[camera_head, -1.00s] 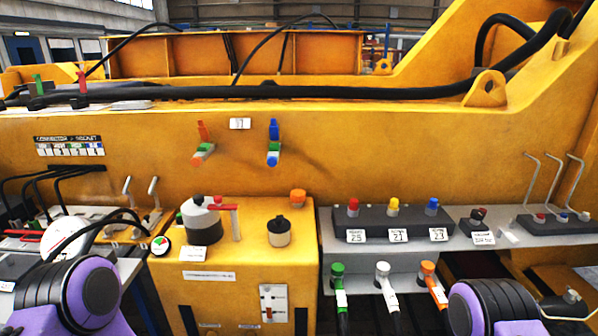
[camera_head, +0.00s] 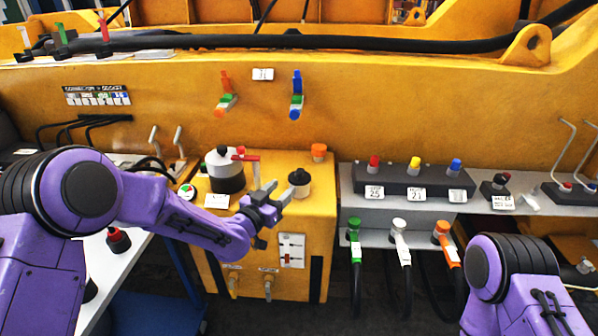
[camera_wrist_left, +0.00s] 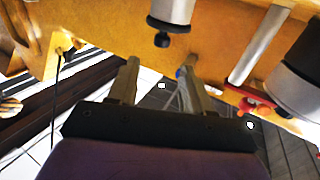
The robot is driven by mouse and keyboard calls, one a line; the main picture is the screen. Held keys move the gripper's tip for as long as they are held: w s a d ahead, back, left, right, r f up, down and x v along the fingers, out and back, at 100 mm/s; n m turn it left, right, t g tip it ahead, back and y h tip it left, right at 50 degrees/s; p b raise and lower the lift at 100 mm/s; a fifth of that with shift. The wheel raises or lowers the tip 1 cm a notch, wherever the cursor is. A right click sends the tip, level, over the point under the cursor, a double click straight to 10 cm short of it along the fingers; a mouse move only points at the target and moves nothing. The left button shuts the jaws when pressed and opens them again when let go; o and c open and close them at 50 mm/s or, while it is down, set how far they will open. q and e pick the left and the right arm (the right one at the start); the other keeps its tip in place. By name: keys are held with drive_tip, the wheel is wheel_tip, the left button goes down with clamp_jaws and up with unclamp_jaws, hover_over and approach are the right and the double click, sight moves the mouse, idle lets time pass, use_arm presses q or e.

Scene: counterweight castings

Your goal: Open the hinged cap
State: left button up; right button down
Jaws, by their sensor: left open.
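A small dark and pale canister with a black knob on top (camera_head: 299,184) stands on the yellow box. It also shows at the top of the left wrist view (camera_wrist_left: 173,12). Left of it stands a larger white and black canister (camera_head: 225,172) with a red lever (camera_head: 246,157); it shows at the right in the wrist view (camera_wrist_left: 300,88). I cannot tell for sure which part is the hinged cap. My left gripper (camera_head: 281,193) is open and empty, just left of and in front of the small canister, apparently apart from it. My right gripper is out of view.
The yellow box (camera_head: 322,225) also carries an orange knob (camera_head: 318,151). Two coloured couplings, orange (camera_head: 226,98) and blue (camera_head: 296,95), hang on the yellow wall. A grey shelf (camera_head: 350,212) with coloured buttons is at the right, with plugs and hoses below it.

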sight(297, 175)
use_arm(q)
drive_tip(key=p+x, duration=0.2)
drive_tip(key=x, duration=0.8)
drive_tip(key=shift+w+f+p, duration=0.15)
drive_tip(key=shift+w+p, duration=0.05)
drive_tip(key=shift+p, duration=0.2)
clamp_jaws()
